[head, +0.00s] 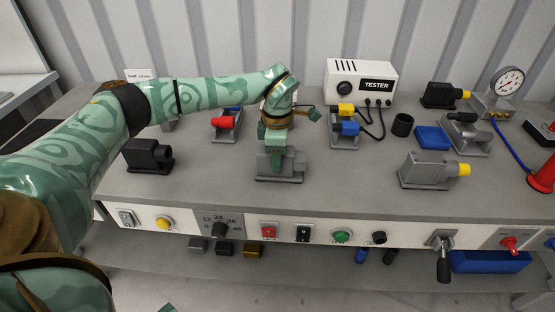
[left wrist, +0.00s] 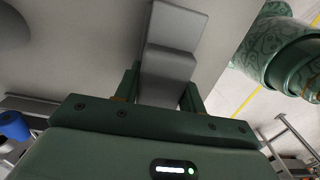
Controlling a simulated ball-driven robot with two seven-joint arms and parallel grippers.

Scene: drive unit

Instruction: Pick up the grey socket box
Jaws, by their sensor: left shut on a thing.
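The grey socket box (head: 294,166) is at the middle of the grey workbench, below my left gripper (head: 279,158) in the head view. The gripper points down over it and is shut on it, with the fingers hiding part of its body. In the left wrist view the stepped grey box (left wrist: 172,57) lies between the two dark green fingers (left wrist: 162,88). I cannot tell whether its base touches the bench. My right gripper is not in view.
A black box (head: 148,156) stands to the left and a grey box with a yellow end (head: 428,170) to the right. Behind are a red-ended part (head: 224,123), a blue-and-yellow part (head: 347,128) and the white tester (head: 360,82). Switches line the bench front (head: 285,232).

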